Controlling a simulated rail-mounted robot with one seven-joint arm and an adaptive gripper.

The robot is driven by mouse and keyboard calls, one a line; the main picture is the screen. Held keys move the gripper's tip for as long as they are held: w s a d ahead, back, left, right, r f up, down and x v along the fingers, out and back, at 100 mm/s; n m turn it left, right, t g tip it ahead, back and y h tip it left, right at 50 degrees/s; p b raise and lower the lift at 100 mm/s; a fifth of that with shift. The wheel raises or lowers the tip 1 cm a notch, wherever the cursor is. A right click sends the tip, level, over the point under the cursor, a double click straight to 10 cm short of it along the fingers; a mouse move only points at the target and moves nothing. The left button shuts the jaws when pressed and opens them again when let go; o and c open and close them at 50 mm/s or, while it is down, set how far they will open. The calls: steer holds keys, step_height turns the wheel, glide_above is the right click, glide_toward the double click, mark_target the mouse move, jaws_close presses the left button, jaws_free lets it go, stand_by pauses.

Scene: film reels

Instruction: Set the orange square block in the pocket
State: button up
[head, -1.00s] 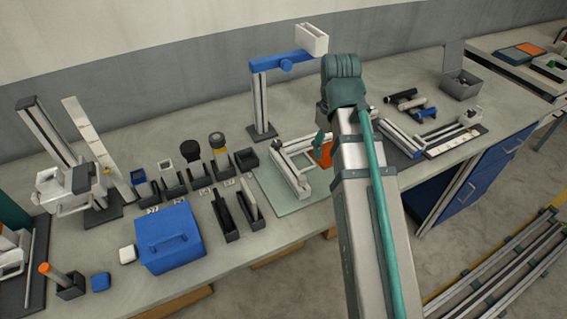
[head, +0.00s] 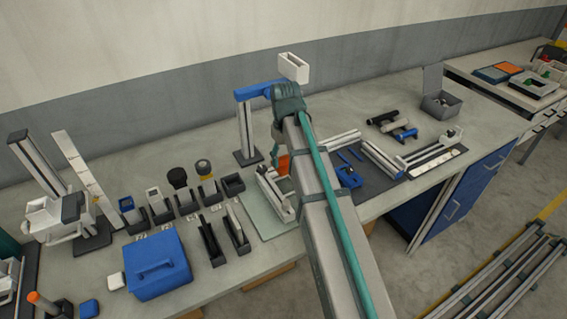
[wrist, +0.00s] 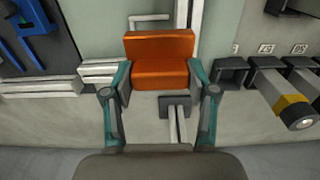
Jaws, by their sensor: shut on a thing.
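My gripper (wrist: 160,82) is shut on the orange square block (wrist: 160,58), with one teal finger on each side of it. The block also shows in the head view (head: 284,164), partly hidden behind my arm, beside the white frame fixture (head: 268,184). That fixture stands on a pale green plate (head: 257,222) on the bench; my arm covers its right part. In the wrist view, the plate (wrist: 222,25) and white bars (wrist: 183,14) show past the block. The pocket's opening is not clearly visible, and I cannot tell the block's height above it.
A blue-armed stand (head: 245,130) rises behind the fixture. Dark holders (head: 211,243) and a blue box (head: 157,265) stand to the left. A dark mat (head: 368,200) with blue parts and rails lies to the right. Bare bench shows around the plate's front.

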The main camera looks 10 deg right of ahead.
mark_target(284, 160)
steer(key=shift+w+d+f+p, duration=0.1)
steer(key=shift+w+f+p, duration=0.15)
steer(key=shift+w+f, duration=0.6)
steer(key=shift+w+f+p, duration=0.25)
steer(key=shift+w+f, duration=0.3)
steer(key=shift+f, duration=1.85)
steer(key=shift+f, duration=0.2)
steer(key=shift+f, duration=0.3)
steer(key=shift+f, duration=0.1)
steer(key=o, duration=1.4)
steer(key=shift+c, duration=0.2)
